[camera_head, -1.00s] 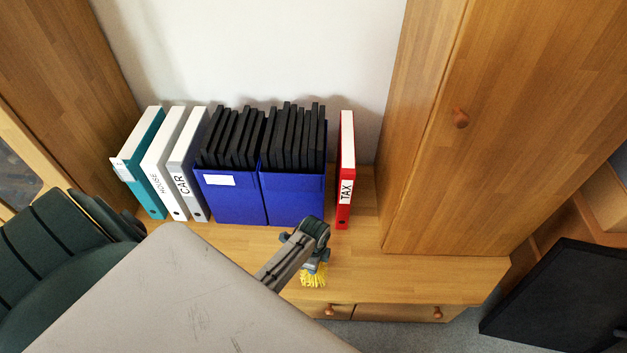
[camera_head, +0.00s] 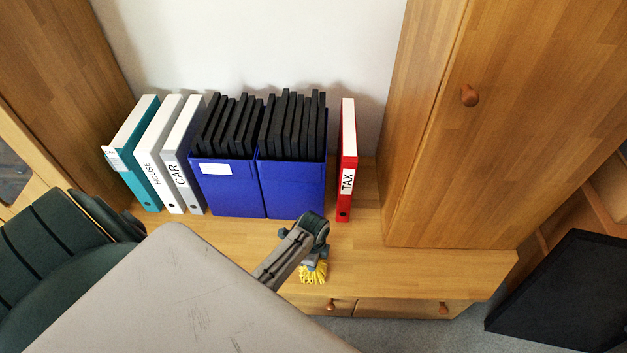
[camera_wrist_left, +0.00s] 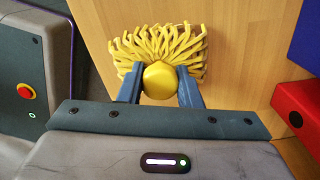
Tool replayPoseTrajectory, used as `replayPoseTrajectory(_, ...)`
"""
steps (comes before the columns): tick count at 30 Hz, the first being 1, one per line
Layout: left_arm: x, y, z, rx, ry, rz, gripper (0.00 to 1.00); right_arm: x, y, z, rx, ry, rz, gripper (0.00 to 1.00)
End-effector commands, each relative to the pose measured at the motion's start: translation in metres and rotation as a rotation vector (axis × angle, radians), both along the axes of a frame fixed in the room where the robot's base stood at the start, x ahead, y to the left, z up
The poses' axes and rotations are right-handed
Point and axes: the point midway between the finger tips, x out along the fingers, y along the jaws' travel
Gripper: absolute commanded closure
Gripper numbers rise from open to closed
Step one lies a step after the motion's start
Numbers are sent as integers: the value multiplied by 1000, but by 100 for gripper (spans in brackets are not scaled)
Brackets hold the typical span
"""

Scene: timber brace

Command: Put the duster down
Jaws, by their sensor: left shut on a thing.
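The duster (camera_head: 314,272) has a yellow head of thick strands. In the head view it shows below my left gripper (camera_head: 308,258), over the front part of the wooden cabinet top (camera_head: 400,268). The left wrist view shows the duster's round yellow knob (camera_wrist_left: 160,80) between the two fingers of my left gripper (camera_wrist_left: 160,85), which is shut on it. The strands (camera_wrist_left: 150,45) fan out beyond the fingers, against the wood. I cannot tell whether they touch it. My right gripper is not in view.
Behind stand teal, white and grey binders (camera_head: 176,160), blue boxes (camera_head: 228,190) of black cases and a red TAX binder (camera_head: 346,178). A tall wooden cupboard (camera_head: 450,150) rises at right. A green chair (camera_head: 50,250) is at left. The cabinet top right of the duster is clear.

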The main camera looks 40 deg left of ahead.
Motion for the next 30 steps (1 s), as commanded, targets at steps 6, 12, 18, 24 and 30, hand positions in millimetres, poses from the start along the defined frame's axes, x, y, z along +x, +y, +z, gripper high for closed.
replayPoseTrajectory(6, 0, 0, 0, 0, 0, 0, 94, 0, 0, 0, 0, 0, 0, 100)
replayPoseTrajectory(12, 0, 0, -3, 0, 0, 0, 57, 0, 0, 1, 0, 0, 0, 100)
replayPoseTrajectory(18, 0, 0, -3, 0, 0, 0, 47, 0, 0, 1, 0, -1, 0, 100)
replayPoseTrajectory(24, 0, 0, 1, 0, -1, 0, 47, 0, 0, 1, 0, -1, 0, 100)
replayPoseTrajectory(30, 0, 0, 33, 0, -3, 0, 47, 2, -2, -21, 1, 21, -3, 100)
